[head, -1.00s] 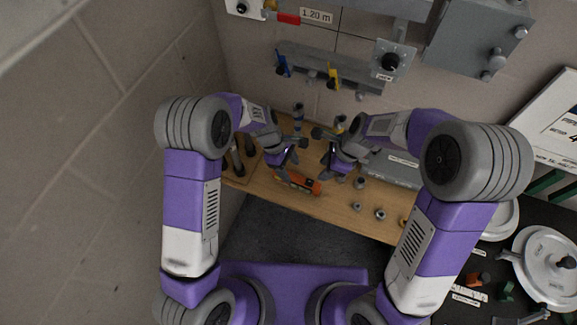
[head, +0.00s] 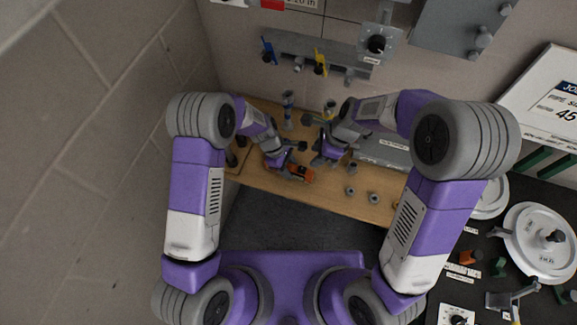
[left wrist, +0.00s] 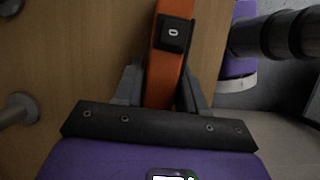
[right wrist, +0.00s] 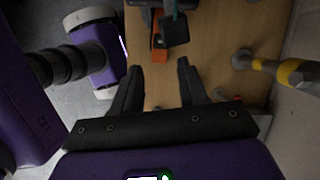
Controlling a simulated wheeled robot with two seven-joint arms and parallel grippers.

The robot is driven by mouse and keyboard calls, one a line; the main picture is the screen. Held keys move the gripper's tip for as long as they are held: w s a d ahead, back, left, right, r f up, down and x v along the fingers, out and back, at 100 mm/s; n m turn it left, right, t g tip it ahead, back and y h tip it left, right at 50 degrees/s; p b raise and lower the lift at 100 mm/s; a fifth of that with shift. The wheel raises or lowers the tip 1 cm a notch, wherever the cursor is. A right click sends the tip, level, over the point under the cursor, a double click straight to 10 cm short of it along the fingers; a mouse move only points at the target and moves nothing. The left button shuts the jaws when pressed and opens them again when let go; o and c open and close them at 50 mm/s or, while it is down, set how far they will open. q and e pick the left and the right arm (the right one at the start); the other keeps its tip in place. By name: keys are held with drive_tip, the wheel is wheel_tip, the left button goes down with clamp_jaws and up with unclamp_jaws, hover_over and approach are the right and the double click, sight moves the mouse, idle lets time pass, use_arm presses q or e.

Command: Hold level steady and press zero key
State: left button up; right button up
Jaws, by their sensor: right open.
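The orange level (head: 300,172) lies on the wooden bench; it also shows in the left wrist view (left wrist: 165,85), with a black key marked 0 (left wrist: 173,32) on its upper face. My left gripper (head: 285,160) is on the level, its fingers close against both sides of the orange body, with the key beyond the fingertips. My right gripper (head: 325,157) is open and empty, to the right of the level. In the right wrist view part of the level (right wrist: 158,52) shows beyond its open fingers (right wrist: 157,72), partly hidden by a dark piece.
The wooden bench (head: 268,183) carries several small metal fittings (head: 351,190) at right and upright posts at the back. A grey rail (head: 300,50) with blue and yellow levers is on the wall. A dark table (head: 480,215) with round lids is at right.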

use_arm(q)
clamp_jaws()
use_arm(e)
drive_tip(key=c, duration=0.5)
drive_tip(key=shift+a+n, duration=0.15)
drive_tip(key=shift+n, duration=0.25)
drive_tip(key=shift+c, duration=1.1)
drive_tip(key=shift+s+a+n+t, duration=0.15)
drive_tip(key=shift+n+t, duration=0.15)
clamp_jaws()
drive_tip(key=s+a+r+n+t+h, duration=0.2)
drive_tip(key=s+a+n+t+h, duration=0.4)
drive_tip(key=n, duration=0.8)
drive_tip(key=shift+s+a+r+t+h, duration=0.4)
drive_tip(key=shift+s+t, duration=0.3)
drive_tip(key=shift+s, duration=0.25)
